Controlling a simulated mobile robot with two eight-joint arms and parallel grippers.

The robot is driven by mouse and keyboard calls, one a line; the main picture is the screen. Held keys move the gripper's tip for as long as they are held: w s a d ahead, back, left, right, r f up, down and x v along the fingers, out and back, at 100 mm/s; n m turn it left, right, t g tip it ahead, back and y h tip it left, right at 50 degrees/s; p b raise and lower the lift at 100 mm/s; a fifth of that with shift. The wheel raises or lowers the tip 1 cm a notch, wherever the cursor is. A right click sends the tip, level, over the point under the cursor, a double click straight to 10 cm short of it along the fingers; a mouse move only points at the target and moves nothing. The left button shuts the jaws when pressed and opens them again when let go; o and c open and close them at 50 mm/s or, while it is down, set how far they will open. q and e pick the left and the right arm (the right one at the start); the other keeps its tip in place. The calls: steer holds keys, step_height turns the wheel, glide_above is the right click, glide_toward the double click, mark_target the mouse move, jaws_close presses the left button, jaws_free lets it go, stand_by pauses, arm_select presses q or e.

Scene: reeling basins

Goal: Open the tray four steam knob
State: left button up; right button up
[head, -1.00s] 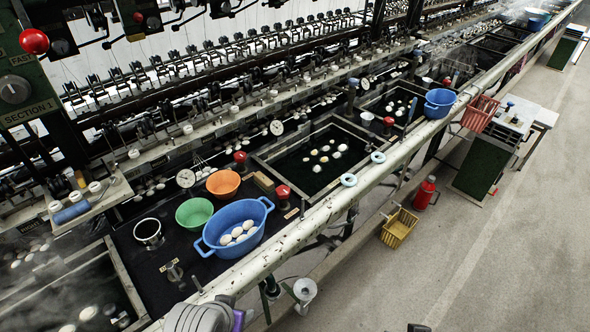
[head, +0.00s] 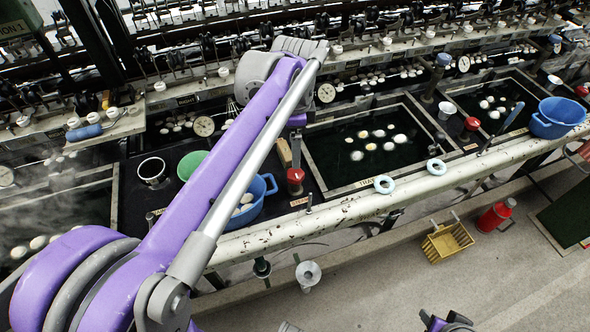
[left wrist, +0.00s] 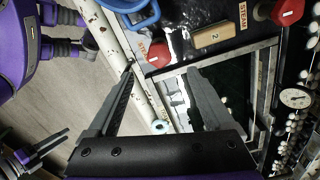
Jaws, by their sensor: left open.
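A red knob (head: 295,180) stands between the blue basin and the water tray (head: 440,110) in the head view. Another red knob (head: 471,124) is beyond this tray. I cannot read which is tray four's. In the left wrist view, one red knob (left wrist: 158,54) is just past my left gripper (left wrist: 160,72), which is open and empty. A second red knob (left wrist: 288,12) is farther back, near a "STEAM" label and a block (left wrist: 218,34) marked 2. My left arm hides its gripper in the head view. My right gripper (left wrist: 42,150) shows partly at lower left.
A blue basin (head: 262,192) with cocoons and a green bowl (head: 190,165) are partly behind my arm. A white rail (head: 330,217) with two pale rings runs along the front.

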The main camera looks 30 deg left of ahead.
mark_target(294, 173)
arm_select(q)
step_height(294, 173, down, 9)
steer(key=shift+s+a+f+b, duration=0.1)
steer(key=shift+s+b, duration=0.05)
steer(key=shift+b, duration=0.2)
steer(key=shift+c, duration=0.2)
jaws_close()
